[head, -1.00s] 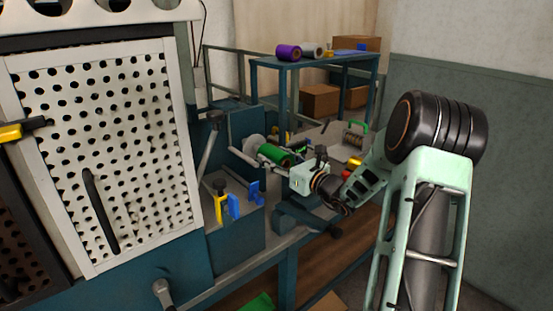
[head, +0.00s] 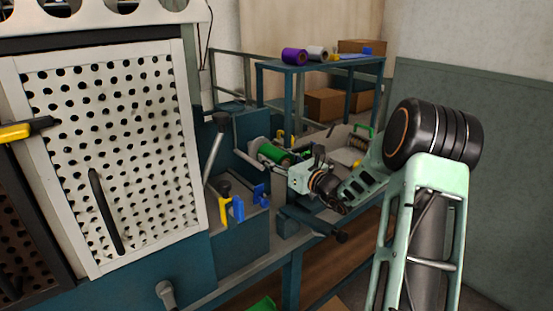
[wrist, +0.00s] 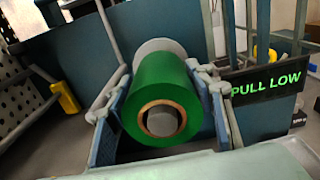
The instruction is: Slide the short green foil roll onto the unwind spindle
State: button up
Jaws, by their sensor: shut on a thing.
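The short green foil roll (wrist: 165,85) has a brown cardboard core and shows between my gripper's fingers in the wrist view. My gripper (wrist: 162,125) is shut on it, one finger along each side. A grey round end, apparently the unwind spindle (wrist: 161,122), shows inside the core. A pale grey flange (wrist: 160,48) stands right behind the roll; whether they touch is hidden. In the head view the green roll (head: 274,152) lies between the flange (head: 255,147) and my gripper (head: 292,172).
A yellow-handled clamp (head: 226,208) and a blue clamp (head: 260,194) are on the bench ledge left of my gripper. A black "PULL LOW" sign (wrist: 266,84) stands right of the roll. A purple roll (head: 294,56) and a grey roll (head: 317,52) lie on the rear table.

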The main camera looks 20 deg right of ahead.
aim_at(289, 165)
jog(key=shift+x, duration=0.85)
jog(key=o, duration=1.5)
jog(key=v, duration=1.2)
